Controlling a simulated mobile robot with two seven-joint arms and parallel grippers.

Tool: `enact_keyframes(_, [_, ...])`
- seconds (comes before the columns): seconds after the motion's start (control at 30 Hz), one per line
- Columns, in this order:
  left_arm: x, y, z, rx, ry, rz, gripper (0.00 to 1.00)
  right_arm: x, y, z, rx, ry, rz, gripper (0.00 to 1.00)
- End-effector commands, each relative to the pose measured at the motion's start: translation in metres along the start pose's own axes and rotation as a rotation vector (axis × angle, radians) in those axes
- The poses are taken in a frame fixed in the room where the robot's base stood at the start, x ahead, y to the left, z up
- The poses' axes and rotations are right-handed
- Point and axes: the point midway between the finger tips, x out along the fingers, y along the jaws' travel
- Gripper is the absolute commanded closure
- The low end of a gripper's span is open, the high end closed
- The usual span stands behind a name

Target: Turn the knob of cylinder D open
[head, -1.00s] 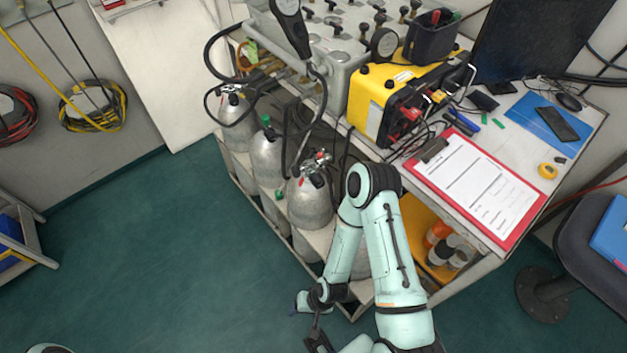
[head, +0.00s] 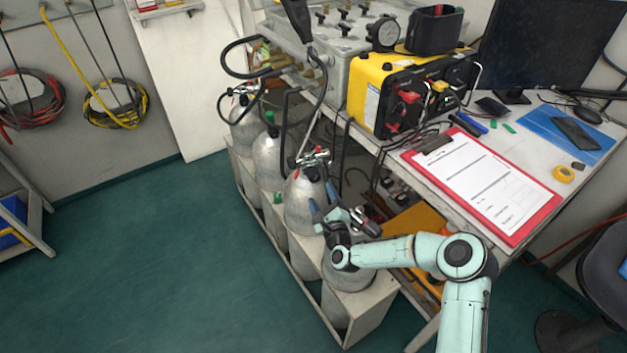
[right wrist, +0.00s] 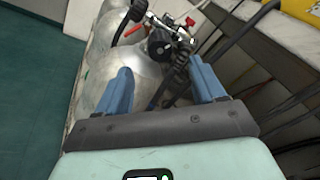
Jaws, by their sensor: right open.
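Several grey cylinders stand in a row in a low rack; I cannot read a letter on any, so I cannot tell which is D. My right gripper (head: 325,203) is open and empty, beside the third cylinder (head: 303,203) and above the nearest cylinder (head: 348,268), whose top it partly hides. A dark valve with a chrome fitting (head: 366,222) shows just right of the gripper. In the right wrist view, the blue fingers (right wrist: 163,86) are spread, with a black knob (right wrist: 160,40) on a cylinder valve ahead of them, apart from the fingertips. My left gripper is out of view.
The white rack (head: 290,270) holds the cylinders along the bench. Black hoses (head: 325,110) hang over the cylinders. A red clipboard (head: 485,185) and a yellow unit (head: 385,90) lie on the bench. The green floor (head: 160,260) to the left is clear.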

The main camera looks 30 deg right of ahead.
Motion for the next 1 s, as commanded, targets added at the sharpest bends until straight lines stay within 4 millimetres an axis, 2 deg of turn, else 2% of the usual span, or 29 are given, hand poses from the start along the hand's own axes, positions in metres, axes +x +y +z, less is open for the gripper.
enact_keyframes(0.03, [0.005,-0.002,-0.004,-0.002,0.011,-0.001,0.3,0.011,0.002,-0.001,0.0,-0.001,-0.002,0.31])
enact_keyframes(0.2, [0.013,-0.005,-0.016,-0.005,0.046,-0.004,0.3,0.045,0.003,-0.002,-0.001,0.0,0.0,0.31])
enact_keyframes(0.4, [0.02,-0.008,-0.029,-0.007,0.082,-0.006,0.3,0.074,0.003,-0.001,-0.001,0.001,0.002,0.31])
enact_keyframes(0.6, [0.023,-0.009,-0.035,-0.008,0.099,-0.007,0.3,0.088,0.002,-0.001,-0.001,0.001,0.003,0.31])
enact_keyframes(0.93, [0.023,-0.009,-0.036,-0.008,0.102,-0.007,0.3,0.09,0.002,-0.001,-0.002,0.001,0.004,0.31])
enact_keyframes(1.0, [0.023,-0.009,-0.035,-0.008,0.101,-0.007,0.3,0.09,0.002,-0.001,-0.002,0.001,0.004,0.54])
